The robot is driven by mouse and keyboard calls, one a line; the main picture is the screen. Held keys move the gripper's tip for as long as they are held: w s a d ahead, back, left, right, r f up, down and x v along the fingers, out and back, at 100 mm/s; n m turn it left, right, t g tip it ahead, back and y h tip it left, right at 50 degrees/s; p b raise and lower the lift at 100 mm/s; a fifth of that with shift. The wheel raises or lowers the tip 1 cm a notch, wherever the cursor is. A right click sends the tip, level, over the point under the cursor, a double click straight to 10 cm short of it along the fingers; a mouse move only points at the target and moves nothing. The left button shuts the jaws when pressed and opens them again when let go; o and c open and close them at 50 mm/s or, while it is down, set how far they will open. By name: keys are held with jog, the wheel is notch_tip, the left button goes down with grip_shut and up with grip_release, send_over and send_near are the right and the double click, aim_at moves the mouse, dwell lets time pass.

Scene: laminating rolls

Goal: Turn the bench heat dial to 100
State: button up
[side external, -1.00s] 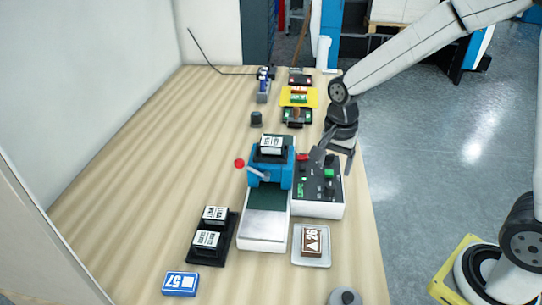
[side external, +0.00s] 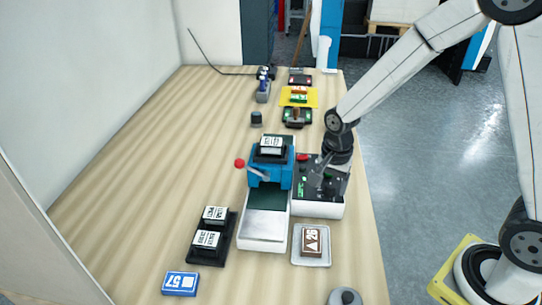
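The bench control box (side external: 318,209) is white with a black top panel and stands right of the blue press. The panel carries a red button (side external: 303,157), a small green display (side external: 301,187) and small dark controls. I cannot tell which control is the heat dial, and its setting is too small to read.
The blue press (side external: 267,177) with a red-knobbed lever stands left of the box. In front are a tray with a brown block (side external: 311,240), a black holder with labelled blocks (side external: 207,240), a blue 57 block (side external: 180,284) and a grey round piece (side external: 345,297). The left table is clear.

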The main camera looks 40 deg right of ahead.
grip_shut()
jog(key=shift+n, duration=0.3)
jog(key=n, duration=0.5)
jog(key=shift+n, duration=0.4)
jog(key=n, duration=0.5)
jog(key=shift+n, duration=0.3)
jog(key=shift+o, duration=0.7)
grip_release()
